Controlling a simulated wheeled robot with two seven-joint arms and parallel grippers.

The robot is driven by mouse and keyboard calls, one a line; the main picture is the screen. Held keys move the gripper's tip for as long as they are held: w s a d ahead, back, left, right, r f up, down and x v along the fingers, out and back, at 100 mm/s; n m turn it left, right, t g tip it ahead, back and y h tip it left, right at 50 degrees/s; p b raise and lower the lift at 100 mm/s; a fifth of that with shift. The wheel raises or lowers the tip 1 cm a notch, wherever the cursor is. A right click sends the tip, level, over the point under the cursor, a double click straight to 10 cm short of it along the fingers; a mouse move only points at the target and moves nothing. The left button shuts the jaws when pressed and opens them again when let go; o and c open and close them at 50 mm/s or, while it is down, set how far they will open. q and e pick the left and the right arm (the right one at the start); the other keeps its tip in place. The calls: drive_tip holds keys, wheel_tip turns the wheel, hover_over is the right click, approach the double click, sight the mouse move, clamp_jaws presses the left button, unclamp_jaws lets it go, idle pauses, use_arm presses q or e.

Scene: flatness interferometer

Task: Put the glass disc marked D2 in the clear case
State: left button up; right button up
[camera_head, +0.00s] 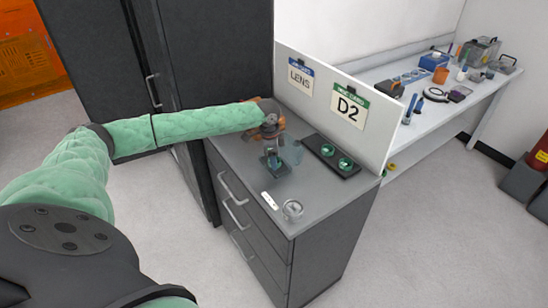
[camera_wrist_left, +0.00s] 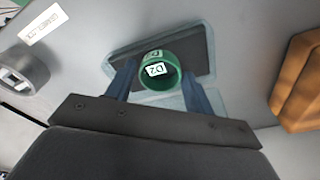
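The green-rimmed disc marked D2 (camera_wrist_left: 157,70) is between the two blue fingers of my left gripper (camera_wrist_left: 159,70), which appear to touch it on both sides. Behind it in the left wrist view is the clear case (camera_wrist_left: 196,48), with a dark base and a pale see-through border. Whether the disc rests on the base or is held just above it I cannot tell. In the head view my left gripper (camera_head: 272,152) points down over the case's dark base, and a see-through panel (camera_head: 293,154) stands just right of it. My right gripper is out of view.
A dark tray (camera_head: 318,143) with two green discs lies right of the case, before a panel with LENS and D2 cards (camera_head: 349,108). A round clear-and-grey object (camera_head: 292,210) and a white label (camera_head: 269,200) are near the front. An orange-brown object (camera_wrist_left: 300,85) is close beside my gripper.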

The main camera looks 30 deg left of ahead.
use_arm(q)
drive_tip(key=shift+r, duration=0.1)
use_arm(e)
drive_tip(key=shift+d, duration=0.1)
use_arm(q)
drive_tip(key=shift+r+b, duration=0.25)
drive_tip(key=shift+b, duration=0.05)
wheel_tip(320, 180, up, 12)
drive_tip(key=a+b, duration=0.1)
drive_tip(key=b, duration=0.3)
drive_tip(key=shift+s+a+f, duration=0.15)
drive_tip(key=shift+s+f, duration=0.1)
drive_tip(key=shift+s, duration=0.15)
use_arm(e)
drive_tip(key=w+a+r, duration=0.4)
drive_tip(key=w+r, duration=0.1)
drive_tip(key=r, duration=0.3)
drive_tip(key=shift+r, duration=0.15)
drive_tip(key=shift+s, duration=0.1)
